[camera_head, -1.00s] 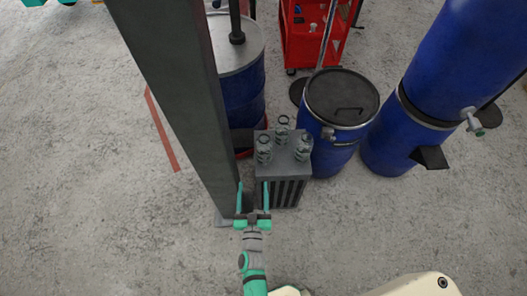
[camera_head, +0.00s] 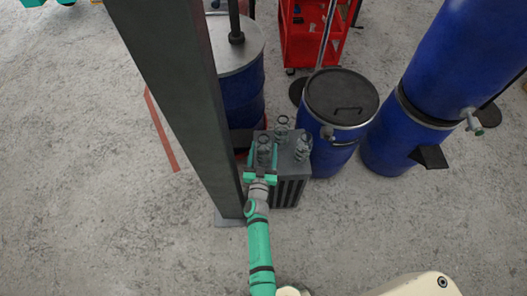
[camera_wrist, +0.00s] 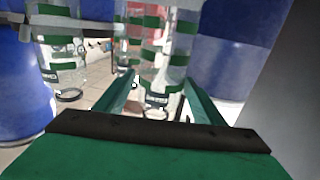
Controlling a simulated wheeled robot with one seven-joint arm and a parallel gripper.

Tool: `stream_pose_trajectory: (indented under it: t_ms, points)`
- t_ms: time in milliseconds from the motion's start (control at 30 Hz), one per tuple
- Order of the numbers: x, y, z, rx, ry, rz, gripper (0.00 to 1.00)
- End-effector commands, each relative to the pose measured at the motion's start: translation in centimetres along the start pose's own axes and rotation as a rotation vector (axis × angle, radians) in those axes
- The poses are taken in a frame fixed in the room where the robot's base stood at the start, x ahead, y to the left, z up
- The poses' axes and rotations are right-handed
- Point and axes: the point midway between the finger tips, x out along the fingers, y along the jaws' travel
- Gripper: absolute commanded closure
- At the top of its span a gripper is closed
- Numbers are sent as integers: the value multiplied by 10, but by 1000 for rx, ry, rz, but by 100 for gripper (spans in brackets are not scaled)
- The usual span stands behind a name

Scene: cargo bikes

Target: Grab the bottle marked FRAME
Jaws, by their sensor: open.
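Three clear glass bottles stand upright on a grey ribbed metal box (camera_head: 287,170). They are the left bottle (camera_head: 264,150), the back bottle (camera_head: 282,124) and the right bottle (camera_head: 303,146). My gripper (camera_head: 263,153) is open, with its green fingers on either side of the left bottle. The wrist view looks upside down; there a bottle with green-and-white label bands (camera_wrist: 160,68) shows between the open fingers (camera_wrist: 160,88). Another banded bottle (camera_wrist: 60,50) is outside them at left. The label words are too small and blurred to tell which reads FRAME.
A dark grey pillar (camera_head: 175,90) rises close to the left of the box. A blue lidded barrel (camera_head: 335,140) stands close at right, another blue barrel (camera_head: 240,90) behind. A red cart (camera_head: 308,35) is at the back. Floor in front is clear.

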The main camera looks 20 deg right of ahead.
Motion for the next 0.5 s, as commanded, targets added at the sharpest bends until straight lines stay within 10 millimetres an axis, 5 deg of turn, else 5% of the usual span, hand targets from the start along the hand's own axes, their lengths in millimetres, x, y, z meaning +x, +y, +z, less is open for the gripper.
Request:
stream_pose_trajectory:
  t_ms: [500]
  points:
    - [51,-2,-2,-1,1,2,37]
